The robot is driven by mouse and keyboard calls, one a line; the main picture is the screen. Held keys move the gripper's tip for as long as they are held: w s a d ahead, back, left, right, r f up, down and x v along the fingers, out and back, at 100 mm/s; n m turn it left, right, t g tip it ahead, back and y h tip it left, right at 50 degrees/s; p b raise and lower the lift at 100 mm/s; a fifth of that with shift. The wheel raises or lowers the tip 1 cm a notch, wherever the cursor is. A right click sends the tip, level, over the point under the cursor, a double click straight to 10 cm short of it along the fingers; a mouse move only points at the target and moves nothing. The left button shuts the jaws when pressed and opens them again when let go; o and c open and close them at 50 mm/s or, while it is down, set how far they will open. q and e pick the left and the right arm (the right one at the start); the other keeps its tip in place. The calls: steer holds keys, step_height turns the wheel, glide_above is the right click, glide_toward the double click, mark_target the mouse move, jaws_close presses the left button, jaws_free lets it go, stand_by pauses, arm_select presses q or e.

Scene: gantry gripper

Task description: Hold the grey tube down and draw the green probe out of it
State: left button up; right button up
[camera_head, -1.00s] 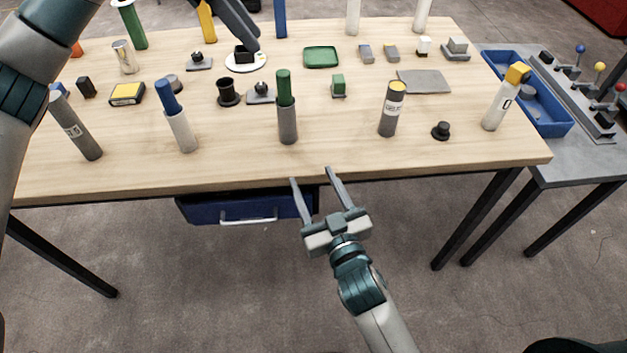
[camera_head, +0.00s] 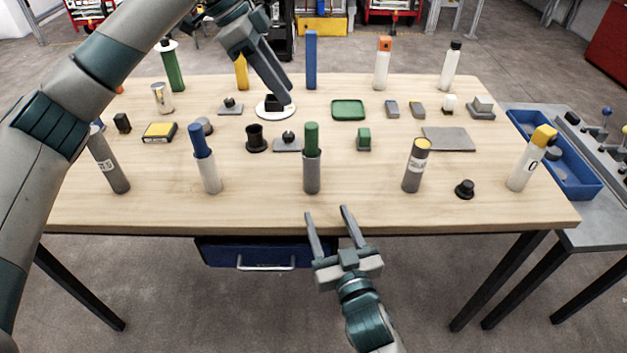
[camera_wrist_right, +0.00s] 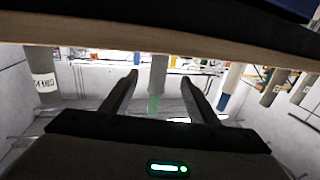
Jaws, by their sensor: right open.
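The grey tube (camera_head: 312,175) stands upright near the table's front edge, with the green probe (camera_head: 312,138) sticking up out of its top. In the right wrist view the picture is upside down; the grey tube (camera_wrist_right: 157,75) and green probe (camera_wrist_right: 154,103) show between the fingers. My right gripper (camera_head: 328,210) is open and empty, in front of the table edge and apart from the tube. My left gripper (camera_head: 284,94) points down over the back of the table, beside a black block (camera_head: 273,102) on a white disc; its finger gap cannot be made out.
A white tube with a blue probe (camera_head: 209,175) stands left of the grey tube. A grey, yellow-topped cylinder (camera_head: 414,170) stands to the right. A green block (camera_head: 364,140) and a black spool (camera_head: 256,140) lie behind. A blue drawer (camera_head: 225,250) hangs under the table (camera_head: 260,205).

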steer(key=x, duration=1.3)
steer(key=shift+w+a, duration=0.1)
steer(key=shift+w, duration=0.2)
steer(key=shift+c, duration=0.5)
steer(key=c, duration=1)
arm_select(q)
steer(key=o, duration=0.4)
steer(key=n+y, duration=0.1)
steer(key=y, duration=0.3)
glide_toward(312, 139)
steer(key=shift+w+d+r, duration=0.1)
steer(key=shift+w+r, duration=0.1)
steer(key=shift+w, duration=0.25)
steer(key=shift+w+d+r, duration=0.1)
steer(key=shift+w+r, duration=0.1)
steer(key=shift+w, duration=0.2)
steer(key=shift+d+n+y, duration=0.4)
steer(key=shift+d+y, duration=0.25)
steer(key=shift+y, duration=0.25)
steer(key=shift+f, duration=0.1)
steer(key=shift+f, duration=5.9)
